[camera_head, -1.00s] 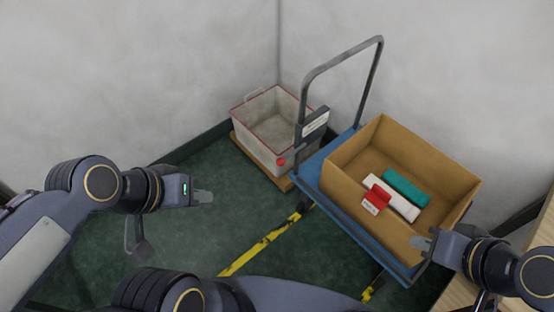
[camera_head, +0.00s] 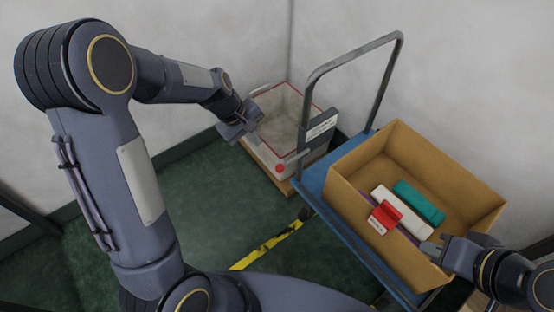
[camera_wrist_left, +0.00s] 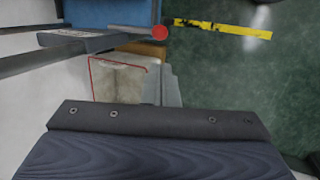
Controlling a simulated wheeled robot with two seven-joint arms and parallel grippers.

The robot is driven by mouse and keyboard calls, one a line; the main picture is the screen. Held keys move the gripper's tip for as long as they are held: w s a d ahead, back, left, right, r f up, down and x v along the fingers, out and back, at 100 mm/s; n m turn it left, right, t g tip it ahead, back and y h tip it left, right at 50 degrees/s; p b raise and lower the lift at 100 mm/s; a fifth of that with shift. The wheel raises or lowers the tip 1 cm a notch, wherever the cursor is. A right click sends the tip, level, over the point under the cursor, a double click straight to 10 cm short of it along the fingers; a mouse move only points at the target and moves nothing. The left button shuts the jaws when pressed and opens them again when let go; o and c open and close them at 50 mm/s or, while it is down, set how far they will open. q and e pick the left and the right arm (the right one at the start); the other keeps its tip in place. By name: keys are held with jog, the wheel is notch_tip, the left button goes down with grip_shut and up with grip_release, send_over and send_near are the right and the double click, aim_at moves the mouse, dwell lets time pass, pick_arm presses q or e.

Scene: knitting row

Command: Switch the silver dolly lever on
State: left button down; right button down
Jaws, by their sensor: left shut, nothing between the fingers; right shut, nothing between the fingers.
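The blue dolly (camera_head: 312,178) stands at the right of the head view with its grey push handle (camera_head: 350,66) upright. A red knob (camera_head: 280,168) shows low beside the handle's near post, and also in the left wrist view (camera_wrist_left: 160,33). I take it for the lever's end; the silver lever itself is too small to make out, so its position cannot be told. My left gripper (camera_head: 254,114) is shut and empty, above the near-left side of the white bin, apart from the knob. My right gripper (camera_head: 430,246) is shut and empty at the cardboard box's near edge.
The red-rimmed white bin (camera_head: 262,140) stands on a wooden base (camera_head: 262,172) left of the dolly. The cardboard box (camera_head: 380,136) on the dolly holds white, teal and red items. Yellow tape (camera_head: 262,250) marks the green floor. Walls close in behind.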

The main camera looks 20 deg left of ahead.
aim_at(277, 167)
pick_arm(q)
jog(key=shift+w+f, duration=0.1)
jog(key=shift+f, duration=0.1)
jog(key=b+x, duration=0.1)
jog(key=x, duration=1.3)
jog(key=shift+b, duration=0.4)
jog(key=shift+a+f+b, duration=0.1)
jog(key=shift+f+b, duration=0.25)
jog(key=shift+b, duration=0.25)
notch_tip(277, 167, down, 12)
jog(key=w+d+t+h+b, duration=0.1)
jog(key=t+h+b, duration=0.1)
jog(key=b, duration=2.2)
jog(key=shift+w+d+t+h+b, duration=0.2)
jog(key=shift+t+h+b, duration=0.2)
jog(key=shift+t, duration=0.3)
